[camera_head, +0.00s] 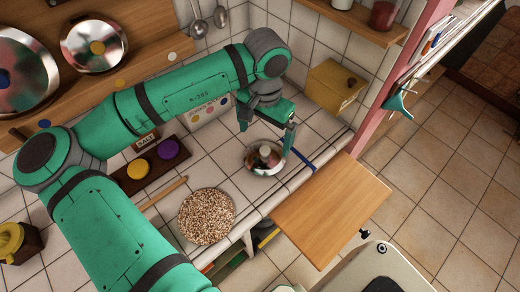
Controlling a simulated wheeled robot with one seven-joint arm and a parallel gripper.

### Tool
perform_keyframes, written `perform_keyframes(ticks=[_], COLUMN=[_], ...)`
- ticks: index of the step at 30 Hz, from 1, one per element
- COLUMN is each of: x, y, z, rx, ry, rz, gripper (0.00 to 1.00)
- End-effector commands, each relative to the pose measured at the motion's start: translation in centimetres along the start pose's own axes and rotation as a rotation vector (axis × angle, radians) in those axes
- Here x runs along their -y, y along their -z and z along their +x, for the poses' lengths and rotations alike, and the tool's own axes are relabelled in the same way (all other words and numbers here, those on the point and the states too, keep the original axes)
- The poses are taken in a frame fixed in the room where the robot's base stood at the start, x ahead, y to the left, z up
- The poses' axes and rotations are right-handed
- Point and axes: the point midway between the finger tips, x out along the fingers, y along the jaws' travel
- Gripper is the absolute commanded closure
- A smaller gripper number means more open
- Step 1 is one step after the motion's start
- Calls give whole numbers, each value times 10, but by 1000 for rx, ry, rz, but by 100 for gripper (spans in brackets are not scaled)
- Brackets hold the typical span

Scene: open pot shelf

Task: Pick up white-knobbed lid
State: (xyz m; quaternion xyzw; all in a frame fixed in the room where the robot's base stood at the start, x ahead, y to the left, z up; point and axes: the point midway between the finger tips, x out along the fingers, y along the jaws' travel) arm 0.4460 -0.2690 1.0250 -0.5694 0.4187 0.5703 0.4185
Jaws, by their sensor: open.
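The white-knobbed lid (259,168) is a shiny metal lid lying on the tiled counter near its front edge, with a pale knob (265,152) on top. My gripper (264,141) is open above the lid, with one finger on each side of the knob as seen from here. Whether the fingers are level with the knob or touching it cannot be told from this single view.
A round speckled mat (207,216) lies left of the lid. A dark tray (137,177) holds yellow and purple knobs. A yellow box (332,87) stands behind right. A wooden board (331,209) juts out from the counter's front edge. A blue strip (303,160) lies close by.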

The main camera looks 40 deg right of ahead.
Motion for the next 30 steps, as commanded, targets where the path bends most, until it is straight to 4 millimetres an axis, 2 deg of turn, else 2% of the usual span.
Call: perform_keyframes(ticks=[6,14,22,30], x=[0,1,9,6], y=[1,4,6,9], z=[31,48,84,92], rx=[0,0,0,-1], ry=[0,1,0,0], rz=[1,1,-12,-5], gripper=[0,0,0,0])
